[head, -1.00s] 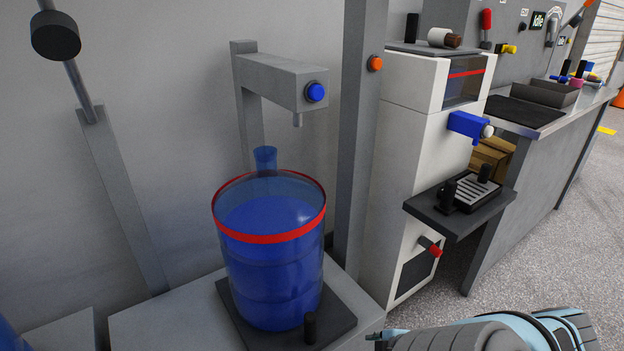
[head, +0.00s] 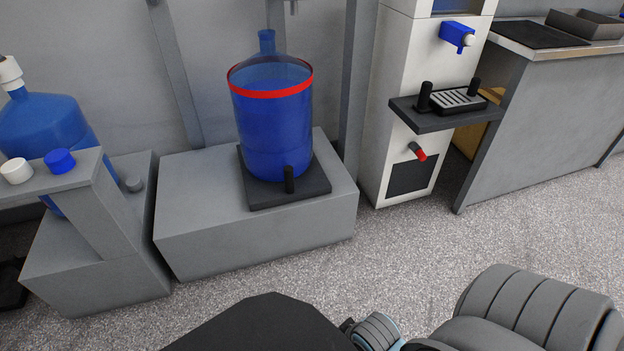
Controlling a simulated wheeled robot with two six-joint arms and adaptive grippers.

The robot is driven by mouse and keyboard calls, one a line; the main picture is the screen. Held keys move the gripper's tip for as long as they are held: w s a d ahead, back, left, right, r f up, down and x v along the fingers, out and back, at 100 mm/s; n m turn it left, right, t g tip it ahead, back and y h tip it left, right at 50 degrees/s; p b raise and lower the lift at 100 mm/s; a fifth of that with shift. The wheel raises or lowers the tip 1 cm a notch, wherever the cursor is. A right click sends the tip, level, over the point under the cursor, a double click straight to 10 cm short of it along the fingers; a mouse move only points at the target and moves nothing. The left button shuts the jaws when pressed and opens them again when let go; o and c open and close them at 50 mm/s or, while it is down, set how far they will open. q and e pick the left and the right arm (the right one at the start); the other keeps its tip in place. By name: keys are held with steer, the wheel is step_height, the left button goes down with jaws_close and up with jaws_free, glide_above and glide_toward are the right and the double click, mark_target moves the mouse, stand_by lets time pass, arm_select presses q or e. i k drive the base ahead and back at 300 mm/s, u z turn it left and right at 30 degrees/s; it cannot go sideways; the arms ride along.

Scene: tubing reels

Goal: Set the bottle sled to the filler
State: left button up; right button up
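A blue translucent bottle (head: 272,130) with a red band near its shoulder stands upright on the dark sled plate (head: 258,197). A short black handle post (head: 289,180) rises from the sled's front edge. The sled rests on a grey block. Grey and light-blue parts of my arm show at the lower right, well away from the sled. Neither of my grippers can be made out.
A second blue bottle (head: 45,125) with a white cap stands at the left behind a grey stand (head: 100,235). A white dispenser (head: 405,100) with a protruding dark shelf (head: 425,122) stands right of the block, beside a workbench (head: 540,100). The floor in front is clear.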

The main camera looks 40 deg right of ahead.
mark_target(280, 165)
steer(key=z, duration=0.55)
steer(key=i, duration=0.6)
steer(key=z, duration=0.5)
steer(key=i, duration=1)
steer(key=u, duration=0.3)
